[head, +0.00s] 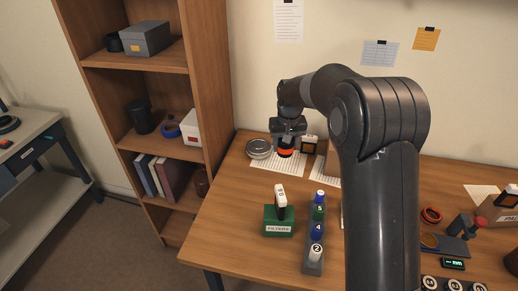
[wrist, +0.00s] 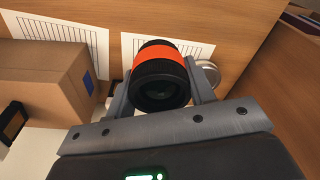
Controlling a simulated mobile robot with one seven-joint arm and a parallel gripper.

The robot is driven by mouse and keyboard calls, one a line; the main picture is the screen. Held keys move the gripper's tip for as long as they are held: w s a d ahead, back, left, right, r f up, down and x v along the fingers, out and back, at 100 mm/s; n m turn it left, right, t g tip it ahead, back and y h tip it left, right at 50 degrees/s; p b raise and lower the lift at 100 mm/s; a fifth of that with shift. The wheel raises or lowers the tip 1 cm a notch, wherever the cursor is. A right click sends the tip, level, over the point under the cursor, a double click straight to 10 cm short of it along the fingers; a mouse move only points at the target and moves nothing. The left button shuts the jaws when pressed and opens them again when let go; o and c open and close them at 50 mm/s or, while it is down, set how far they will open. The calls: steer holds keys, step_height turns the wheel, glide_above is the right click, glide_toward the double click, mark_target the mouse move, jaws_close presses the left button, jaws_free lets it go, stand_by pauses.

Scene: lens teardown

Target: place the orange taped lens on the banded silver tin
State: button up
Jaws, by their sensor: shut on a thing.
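The orange taped lens (head: 286,153) is a black barrel with an orange band, near the back left of the table. My gripper (head: 287,143) is shut on it, and in the wrist view the lens (wrist: 160,92) sits between the two fingers. The banded silver tin (head: 258,149) is round and low, just left of the lens in the head view. In the wrist view the tin (wrist: 209,70) is partly hidden behind the right finger. The lens is apart from the tin, over or on a lined sheet; I cannot tell its height.
Lined paper sheets (wrist: 58,27) lie on the table. A cardboard box (wrist: 48,82) stands close beside my gripper. A green filter box (head: 278,228) and a rack of numbered bottles (head: 313,262) stand nearer the front. A tall bookshelf (head: 213,80) stands to the left.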

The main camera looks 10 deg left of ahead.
steer(key=w+d+r, duration=0.2)
steer(key=w, duration=0.6)
glide_above(264, 150)
steer(key=f, duration=0.7)
steer(key=shift+s+d+f, duration=0.1)
steer(key=shift+s+f, duration=0.1)
steer(key=shift+s, duration=0.15)
steer(key=shift+f, duration=2)
steer(key=shift+f, duration=0.1)
steer(key=o, duration=1.1)
steer(key=shift+c, duration=0.2)
step_height(264, 150, up, 12)
steer(key=s, duration=0.1)
steer(key=shift+s+d, duration=0.2)
steer(key=shift+d, duration=0.05)
